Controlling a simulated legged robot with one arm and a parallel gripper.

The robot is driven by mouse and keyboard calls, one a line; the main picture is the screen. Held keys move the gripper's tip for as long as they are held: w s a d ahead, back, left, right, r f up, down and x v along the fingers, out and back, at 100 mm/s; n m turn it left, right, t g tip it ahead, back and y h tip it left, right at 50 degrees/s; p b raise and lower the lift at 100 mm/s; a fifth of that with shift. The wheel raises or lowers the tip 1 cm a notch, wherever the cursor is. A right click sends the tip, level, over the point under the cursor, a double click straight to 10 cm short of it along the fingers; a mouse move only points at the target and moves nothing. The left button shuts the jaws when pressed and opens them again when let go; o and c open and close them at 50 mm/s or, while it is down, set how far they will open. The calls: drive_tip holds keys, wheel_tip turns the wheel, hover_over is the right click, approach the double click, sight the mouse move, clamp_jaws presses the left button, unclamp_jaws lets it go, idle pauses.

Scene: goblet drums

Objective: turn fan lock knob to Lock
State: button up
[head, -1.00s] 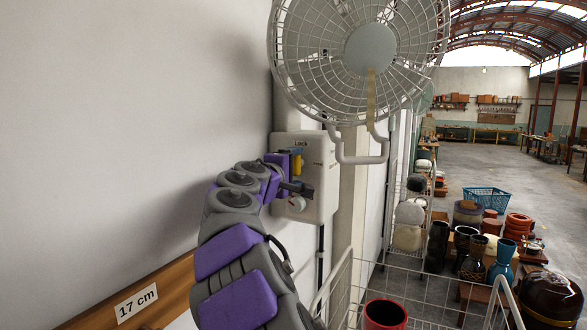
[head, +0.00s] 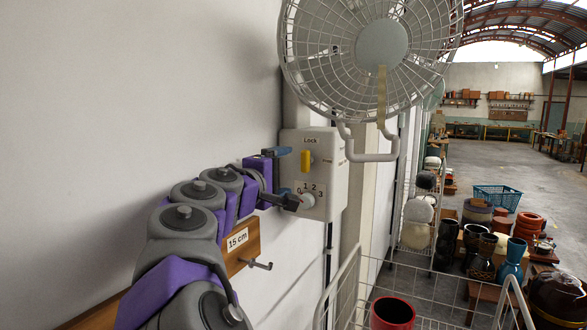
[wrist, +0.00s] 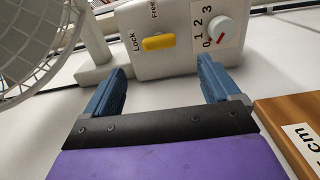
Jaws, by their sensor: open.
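The fan lock knob is a yellow bar (head: 306,161) on the white control box (head: 331,178) under the fan. It also shows in the wrist view (wrist: 158,42). Its long side lines up with the word "Lock"; "Free" is printed off to its side. My gripper (head: 282,173) is open and empty, left of the box. In the wrist view my gripper (wrist: 162,68) has its blue fingers spread wide, one on each side of the knob's position. The fingertips look short of the knob and nothing is between them.
A round dial (wrist: 221,30) marked 0 to 3 sits beside the knob, its red mark near 0. The white wire fan (head: 381,45) hangs above. A wooden board (head: 240,262) with a hook is on the wall below my arm. A wire rack and pots stand at right.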

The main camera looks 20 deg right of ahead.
drive_tip(key=v, duration=0.7)
drive_tip(key=shift+f, duration=0.1)
